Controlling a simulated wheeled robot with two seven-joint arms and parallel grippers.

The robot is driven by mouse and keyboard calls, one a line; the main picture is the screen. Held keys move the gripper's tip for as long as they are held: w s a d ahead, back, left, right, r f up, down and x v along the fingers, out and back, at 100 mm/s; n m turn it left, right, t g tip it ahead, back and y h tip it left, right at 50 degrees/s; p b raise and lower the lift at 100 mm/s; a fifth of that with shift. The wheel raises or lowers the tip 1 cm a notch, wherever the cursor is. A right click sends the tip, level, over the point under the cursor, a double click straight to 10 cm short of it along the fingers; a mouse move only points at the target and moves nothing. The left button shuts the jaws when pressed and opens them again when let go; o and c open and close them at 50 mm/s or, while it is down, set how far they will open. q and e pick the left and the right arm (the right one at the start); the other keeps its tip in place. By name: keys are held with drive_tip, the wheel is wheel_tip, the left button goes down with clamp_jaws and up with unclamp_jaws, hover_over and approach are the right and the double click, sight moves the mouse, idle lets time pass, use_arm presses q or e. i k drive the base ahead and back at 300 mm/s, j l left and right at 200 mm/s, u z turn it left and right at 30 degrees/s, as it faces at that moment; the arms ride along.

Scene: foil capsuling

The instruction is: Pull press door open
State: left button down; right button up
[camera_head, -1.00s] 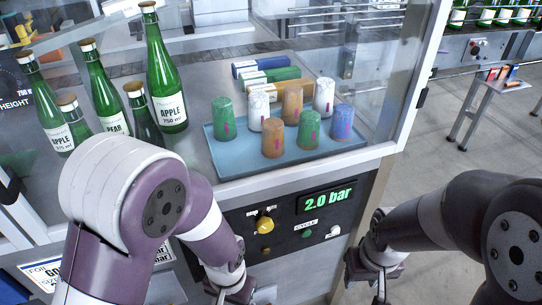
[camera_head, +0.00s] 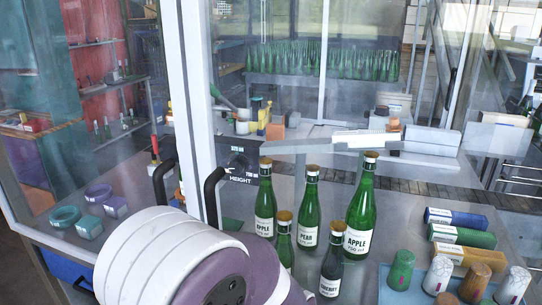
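A clear glass press door (camera_head: 90,120) in a white frame (camera_head: 178,90) fills the left of the view. A black bar handle (camera_head: 160,188) is at its edge, and a second black handle (camera_head: 211,200) is close by on the right. I cannot tell for certain which handle belongs to which panel, or whether the door is slightly ajar. My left arm covers the bottom left, in front of and below the handles. Its gripper is out of view, and so is my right gripper.
Green bottles with cork tops (camera_head: 308,215) stand on the bench right of the handles. Coloured capsules (camera_head: 437,274) stand on a blue tray at lower right, with coloured rolls (camera_head: 462,238) behind.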

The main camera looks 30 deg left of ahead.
sight(171, 11)
drive_tip(key=u, duration=1.25)
